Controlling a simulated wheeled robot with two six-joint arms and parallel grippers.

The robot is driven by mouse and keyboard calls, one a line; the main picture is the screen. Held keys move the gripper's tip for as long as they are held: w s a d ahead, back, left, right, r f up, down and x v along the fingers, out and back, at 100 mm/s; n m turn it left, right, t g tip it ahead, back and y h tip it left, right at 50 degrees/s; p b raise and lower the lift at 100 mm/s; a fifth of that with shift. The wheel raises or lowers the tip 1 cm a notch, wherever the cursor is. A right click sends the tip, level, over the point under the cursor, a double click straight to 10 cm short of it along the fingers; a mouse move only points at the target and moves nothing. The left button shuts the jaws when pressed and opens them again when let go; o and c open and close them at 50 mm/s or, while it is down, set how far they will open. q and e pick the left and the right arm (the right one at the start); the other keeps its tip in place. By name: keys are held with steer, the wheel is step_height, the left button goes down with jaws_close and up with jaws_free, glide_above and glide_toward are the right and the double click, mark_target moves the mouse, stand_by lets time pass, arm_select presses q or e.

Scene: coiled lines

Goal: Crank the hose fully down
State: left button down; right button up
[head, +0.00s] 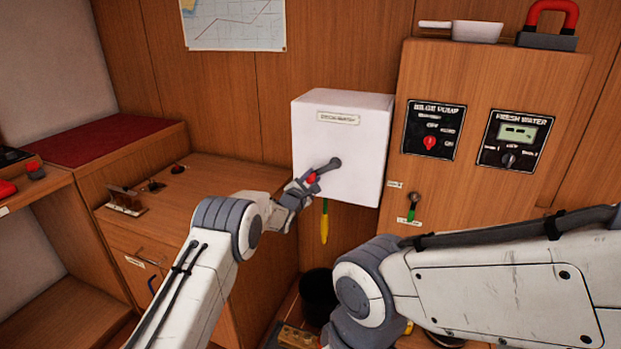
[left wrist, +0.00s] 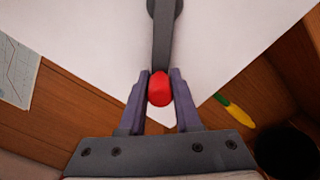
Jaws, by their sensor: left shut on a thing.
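A white box (head: 345,125) with a small label is fixed to the wood wall in the middle of the head view. A dark crank arm (head: 332,163) on its front slants down to the left and ends in a red knob (head: 312,178). The knob also shows in the left wrist view (left wrist: 159,88). My left gripper (head: 307,183) is shut on the red knob, one finger on each side. A green and yellow hose end (head: 325,222) hangs below the box. It also shows in the left wrist view (left wrist: 235,110). My right gripper is out of view.
A wood panel with a bilge pump switch (head: 433,130) and a fresh water gauge (head: 516,141) stands to the right. A dark bucket (head: 318,295) is on the floor below the hose end. A wooden counter (head: 215,180) is at left. My right forearm crosses the lower right.

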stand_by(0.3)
arm_select(q)
steer(key=c, duration=0.6)
jaws_free()
steer(key=v, duration=1)
steer(key=shift+s, duration=0.2)
steer(key=shift+a, duration=0.1)
